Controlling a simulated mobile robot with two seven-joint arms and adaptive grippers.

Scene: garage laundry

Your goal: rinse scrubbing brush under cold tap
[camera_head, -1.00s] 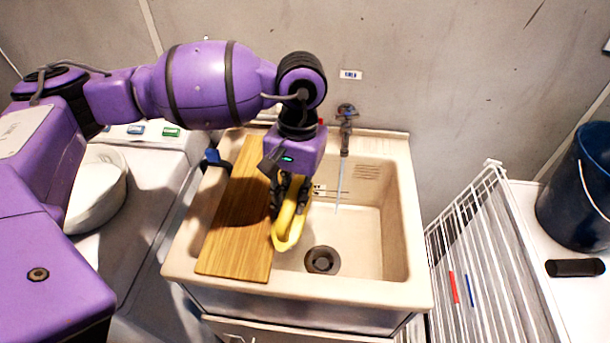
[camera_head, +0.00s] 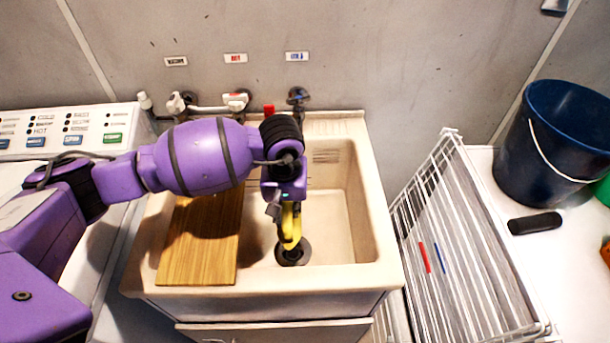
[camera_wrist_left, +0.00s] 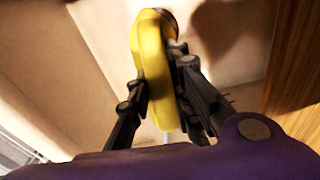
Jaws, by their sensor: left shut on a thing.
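My left gripper (camera_head: 285,208) is over the sink basin and shut on the yellow scrubbing brush (camera_head: 291,228). The brush hangs over the drain in the head view. The left wrist view also shows the brush (camera_wrist_left: 155,60) between the two dark fingers (camera_wrist_left: 163,100); its bristles cannot be made out. The cold tap (camera_head: 298,97) is on the back wall under a blue label (camera_head: 297,56). My arm covers the space below its spout, so I cannot see any water stream there now. My right gripper is not in view.
The sink (camera_head: 358,240) has a wooden board (camera_head: 205,245) across its left side. Other taps (camera_head: 236,101) are left of the cold one. A white wire rack (camera_head: 440,215) stands right of the sink, with a dark blue bucket (camera_head: 550,150) beyond. The right of the basin is clear.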

